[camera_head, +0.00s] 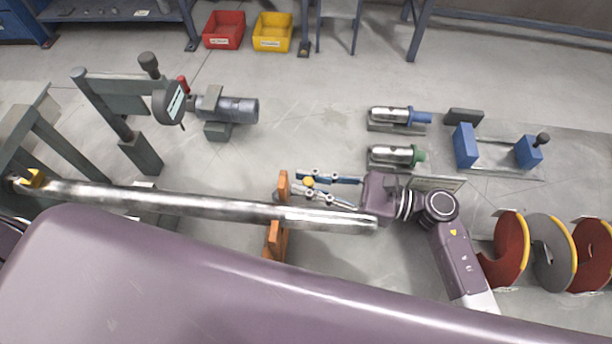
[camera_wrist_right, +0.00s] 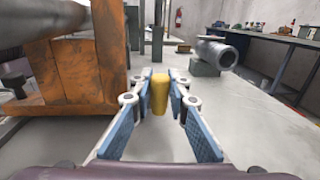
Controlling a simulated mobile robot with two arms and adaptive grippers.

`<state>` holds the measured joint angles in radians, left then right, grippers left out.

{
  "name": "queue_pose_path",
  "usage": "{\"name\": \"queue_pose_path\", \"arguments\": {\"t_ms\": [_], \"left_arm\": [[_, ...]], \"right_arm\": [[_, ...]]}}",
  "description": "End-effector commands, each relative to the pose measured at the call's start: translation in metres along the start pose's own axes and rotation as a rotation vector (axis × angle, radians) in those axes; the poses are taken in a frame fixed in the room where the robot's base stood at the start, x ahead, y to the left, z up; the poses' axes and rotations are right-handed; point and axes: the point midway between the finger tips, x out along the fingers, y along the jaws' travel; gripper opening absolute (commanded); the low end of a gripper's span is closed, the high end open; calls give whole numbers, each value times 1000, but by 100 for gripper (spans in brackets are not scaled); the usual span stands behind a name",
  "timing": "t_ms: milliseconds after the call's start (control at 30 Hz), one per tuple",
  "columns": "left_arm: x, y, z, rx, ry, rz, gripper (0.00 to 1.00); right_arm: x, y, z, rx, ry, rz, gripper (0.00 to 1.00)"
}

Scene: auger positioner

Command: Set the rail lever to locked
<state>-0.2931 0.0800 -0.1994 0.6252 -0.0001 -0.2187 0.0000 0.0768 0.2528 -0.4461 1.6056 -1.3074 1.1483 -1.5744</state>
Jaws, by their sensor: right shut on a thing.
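The rail lever shows as a yellow knob (camera_head: 308,182) beside the orange rail stand (camera_head: 283,187). My right gripper (camera_head: 301,181) reaches in from the right and has its two blue-padded fingers on either side of the knob, shut on it. In the right wrist view the yellow knob (camera_wrist_right: 159,95) stands upright between the fingertips (camera_wrist_right: 160,80). The lever's lower part and any locked marking are not readable. My left gripper is not in view.
A long steel tube (camera_head: 200,201) rests across the orange stand, close to my right gripper. Behind are a grey motor (camera_head: 235,110), silver cylinders with blue (camera_head: 390,115) and green ends (camera_head: 390,154), and blue blocks (camera_head: 466,146). Red and grey auger flights (camera_head: 549,250) stand right.

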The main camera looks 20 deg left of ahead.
Motion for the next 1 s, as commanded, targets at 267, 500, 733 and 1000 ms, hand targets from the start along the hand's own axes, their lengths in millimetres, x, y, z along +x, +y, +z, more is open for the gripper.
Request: {"name": "queue_pose_path", "arguments": {"t_ms": [267,500,733,1000], "left_arm": [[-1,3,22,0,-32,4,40],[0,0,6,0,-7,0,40],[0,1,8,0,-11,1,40],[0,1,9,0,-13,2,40]], "right_arm": [[0,0,0,-2,0,1,23],[0,0,4,-3,0,2,23],[0,0,36,-9,1,3,23],[0,0,84,-7,1,2,23]]}}
